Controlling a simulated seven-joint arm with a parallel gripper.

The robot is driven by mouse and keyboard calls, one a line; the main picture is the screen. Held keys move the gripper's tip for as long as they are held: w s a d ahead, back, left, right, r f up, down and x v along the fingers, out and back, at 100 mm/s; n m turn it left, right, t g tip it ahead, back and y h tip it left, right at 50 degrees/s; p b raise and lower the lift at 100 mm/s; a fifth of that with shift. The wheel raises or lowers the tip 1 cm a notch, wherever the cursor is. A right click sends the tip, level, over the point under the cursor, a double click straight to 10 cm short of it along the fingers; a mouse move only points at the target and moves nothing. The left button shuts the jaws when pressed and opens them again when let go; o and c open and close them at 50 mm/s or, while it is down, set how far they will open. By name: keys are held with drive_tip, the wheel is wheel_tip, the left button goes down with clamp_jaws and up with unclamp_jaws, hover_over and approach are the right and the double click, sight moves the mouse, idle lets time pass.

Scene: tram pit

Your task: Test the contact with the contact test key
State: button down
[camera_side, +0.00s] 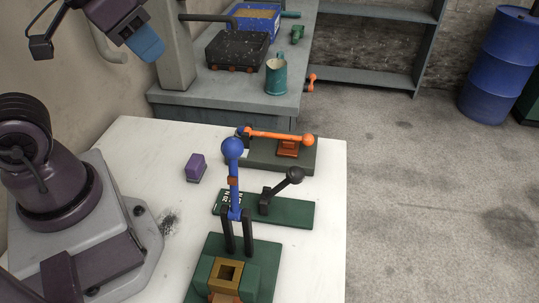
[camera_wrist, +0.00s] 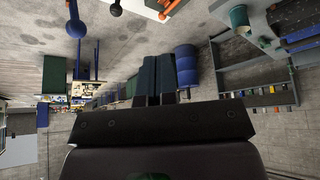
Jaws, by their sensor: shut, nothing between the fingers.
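Three lever devices stand on the white table (camera_side: 137,150). One is a small green plate with white marks and a short black lever with a round knob (camera_side: 295,175), tilted up to the right. One has an upright blue lever with a ball knob (camera_side: 232,148) on a green base with a brass square socket (camera_side: 228,273). One has an orange lever (camera_side: 275,135) lying nearly level over a dark base. I cannot tell which is the contact test key. My gripper (camera_side: 150,48), with blue fingers, is high at the upper left, away from all three. Its fingers (camera_wrist: 158,78) are together and empty.
A purple block (camera_side: 195,167) lies left of the levers. Behind, a grey bench (camera_side: 220,97) holds a teal mug (camera_side: 276,77), a dark box (camera_side: 237,50) and a blue crate (camera_side: 253,20). Blue barrels (camera_side: 497,65) stand far right. The table's right strip is clear.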

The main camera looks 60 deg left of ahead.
drive_tip(key=shift+a, duration=0.1)
drive_tip(key=w+a+f+n+g+y, duration=0.25)
drive_tip(key=w+a+f, duration=0.25)
drive_tip(key=a+f, duration=0.25)
drive_tip(key=n+t+h, duration=0.3)
drive_tip(key=n+t, duration=0.3)
hover_over(242, 128)
wheel_tip(242, 128, down, 12)
drive_tip(key=shift+f, duration=0.2)
drive_tip(key=shift+f, duration=4.45)
